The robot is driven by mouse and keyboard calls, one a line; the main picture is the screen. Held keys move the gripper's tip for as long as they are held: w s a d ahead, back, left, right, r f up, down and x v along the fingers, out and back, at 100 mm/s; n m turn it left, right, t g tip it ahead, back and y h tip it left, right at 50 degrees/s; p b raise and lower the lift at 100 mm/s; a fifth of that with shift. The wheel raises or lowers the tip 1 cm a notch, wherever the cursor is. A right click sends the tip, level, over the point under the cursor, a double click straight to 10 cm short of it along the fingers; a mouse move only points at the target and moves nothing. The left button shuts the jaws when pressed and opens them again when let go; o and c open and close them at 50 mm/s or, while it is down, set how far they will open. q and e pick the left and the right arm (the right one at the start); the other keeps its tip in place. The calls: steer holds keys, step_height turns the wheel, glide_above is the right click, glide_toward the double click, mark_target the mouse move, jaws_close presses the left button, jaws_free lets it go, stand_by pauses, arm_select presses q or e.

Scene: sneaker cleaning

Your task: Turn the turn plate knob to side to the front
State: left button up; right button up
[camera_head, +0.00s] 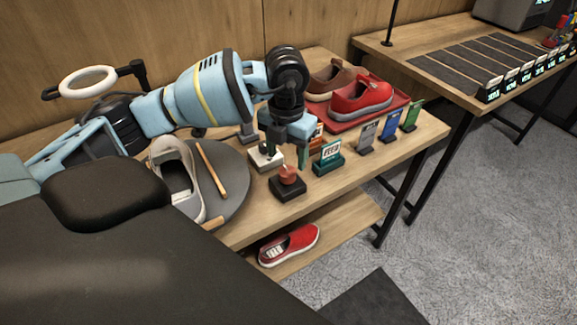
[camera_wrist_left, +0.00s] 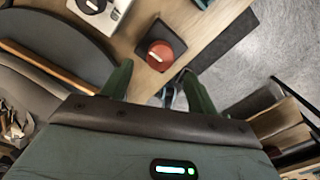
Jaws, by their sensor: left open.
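A round red-brown knob (camera_head: 289,175) sits on a square black base (camera_head: 288,189) at the table's front edge. In the left wrist view the knob (camera_wrist_left: 163,50) bears a short pale mark. A second knob, dark, sits on a white box (camera_head: 266,159) just behind it; this box (camera_wrist_left: 120,8) is cut by the top edge of the wrist view. The round grey turn plate (camera_head: 234,178) carries a pale shoe (camera_head: 174,178). My left gripper (camera_head: 290,158) is open and empty, pointing down just above the red-brown knob. My right gripper is out of view.
A wooden stick (camera_head: 212,171) lies on the turn plate. Small sign stands, including a teal one (camera_head: 328,160), stand right of the knobs. A red tray (camera_head: 385,113) with shoes is behind them. A red shoe (camera_head: 289,245) lies on the lower shelf.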

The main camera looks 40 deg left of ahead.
mark_target(287, 170)
arm_select(q)
step_height(287, 170, down, 4)
steer(key=shift+r, duration=0.1)
steer(key=shift+f, duration=0.6)
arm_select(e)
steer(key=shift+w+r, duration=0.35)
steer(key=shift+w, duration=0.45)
arm_select(q)
steer(key=c, duration=1)
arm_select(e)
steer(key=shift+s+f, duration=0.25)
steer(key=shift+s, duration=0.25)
